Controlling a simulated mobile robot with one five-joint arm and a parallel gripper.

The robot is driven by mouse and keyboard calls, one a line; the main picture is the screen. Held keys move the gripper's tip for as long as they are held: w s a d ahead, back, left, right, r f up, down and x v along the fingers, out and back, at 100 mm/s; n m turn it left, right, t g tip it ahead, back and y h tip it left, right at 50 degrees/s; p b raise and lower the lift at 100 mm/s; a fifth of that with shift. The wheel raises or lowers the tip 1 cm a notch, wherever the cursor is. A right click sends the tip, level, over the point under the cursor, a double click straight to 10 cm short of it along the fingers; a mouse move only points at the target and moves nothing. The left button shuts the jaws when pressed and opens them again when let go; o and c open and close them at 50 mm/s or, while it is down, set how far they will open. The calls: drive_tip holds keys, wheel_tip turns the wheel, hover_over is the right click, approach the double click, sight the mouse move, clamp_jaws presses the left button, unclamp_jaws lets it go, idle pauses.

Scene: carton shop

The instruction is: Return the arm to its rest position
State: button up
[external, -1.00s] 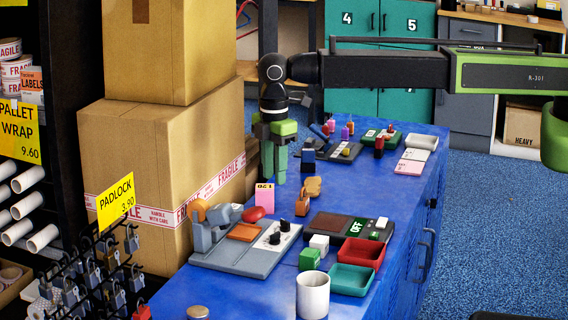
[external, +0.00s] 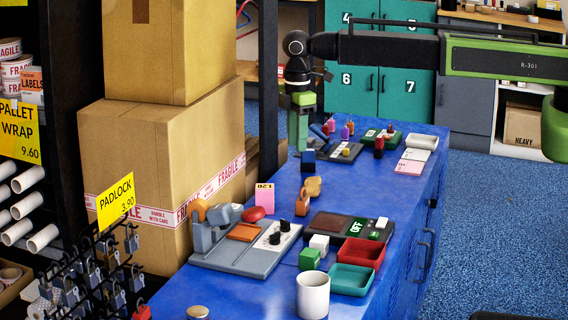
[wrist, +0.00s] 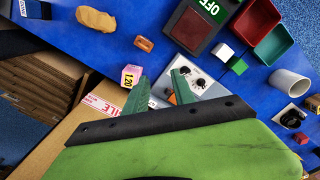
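My gripper (external: 299,148) hangs from the black and green arm (external: 385,50) above the far left part of the blue bench (external: 350,205). Its green fingers point down. In the wrist view the two fingertips (wrist: 159,80) stand apart, with nothing held between them. The pink box marked 120 (external: 264,196) stands on the bench, nearer the camera than my gripper; it also shows in the wrist view (wrist: 131,76). The arm reaches in from the right, high over the bench.
Stacked cartons (external: 155,160) stand left of the bench. A grey fixture board (external: 250,255), red tray (external: 361,253), teal tray (external: 351,279) and white mug (external: 313,296) fill the near part. Small items and a dark rack (external: 346,152) lie at the far end, near my gripper.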

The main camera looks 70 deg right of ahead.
drive_tip(key=s+d+m, duration=0.9)
drive_tip(key=s+d, duration=0.7)
drive_tip(key=s, duration=0.4)
drive_tip(key=shift+s+d+m, duration=0.2)
drive_tip(key=shift+d+m, duration=0.1)
drive_tip(key=shift+d, duration=0.05)
drive_tip(key=shift+c, duration=0.3)
